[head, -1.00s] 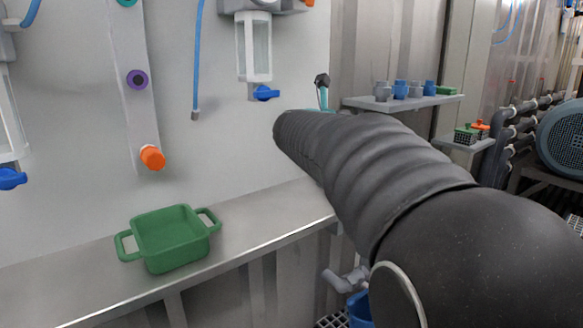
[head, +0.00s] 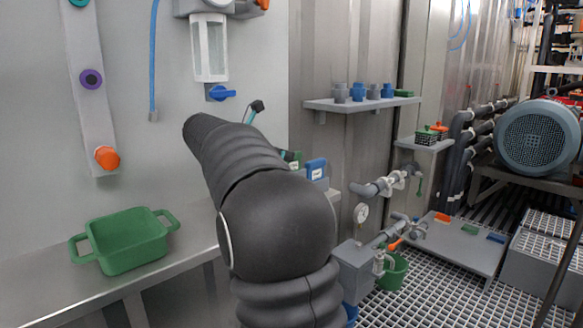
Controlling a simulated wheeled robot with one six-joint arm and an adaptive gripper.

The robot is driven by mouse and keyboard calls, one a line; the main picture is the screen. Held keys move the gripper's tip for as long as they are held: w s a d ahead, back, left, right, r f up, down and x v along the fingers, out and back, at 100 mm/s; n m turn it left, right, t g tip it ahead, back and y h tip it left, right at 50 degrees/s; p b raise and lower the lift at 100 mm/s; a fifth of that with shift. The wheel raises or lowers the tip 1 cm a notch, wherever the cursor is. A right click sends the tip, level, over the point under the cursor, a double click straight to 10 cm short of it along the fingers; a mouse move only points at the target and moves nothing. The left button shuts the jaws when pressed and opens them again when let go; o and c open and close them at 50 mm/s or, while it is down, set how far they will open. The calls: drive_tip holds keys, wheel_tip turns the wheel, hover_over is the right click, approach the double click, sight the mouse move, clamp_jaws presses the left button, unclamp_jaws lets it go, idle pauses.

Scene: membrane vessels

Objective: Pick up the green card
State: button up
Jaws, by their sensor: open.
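A small flat green piece (head: 467,229) lies between an orange and a blue piece on the grey platform at the right. A second green piece (head: 292,157) shows partly behind my arm, beside a blue piece with a white label (head: 316,169). I cannot tell for sure which of the two is the green card. My dark arm rises through the middle of the head view and hides part of the bench. I cannot make out my gripper in it. A small black piece on a teal stem (head: 256,107) shows beyond the arm; I cannot tell what it is.
A green pot (head: 125,241) stands on the steel bench at the left. A wall shelf (head: 362,104) holds grey and blue fittings. Pipes with a gauge (head: 361,213) and a green bucket (head: 393,271) stand right of my arm. The grey platform (head: 440,240) is mostly bare.

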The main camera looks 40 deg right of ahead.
sight(297, 156)
drive_tip(key=shift+r+x, duration=0.15)
drive_tip(key=shift+x, duration=1.7)
drive_tip(key=shift+r+x, duration=0.1)
drive_tip(key=shift+x, duration=1.8)
clamp_jaws()
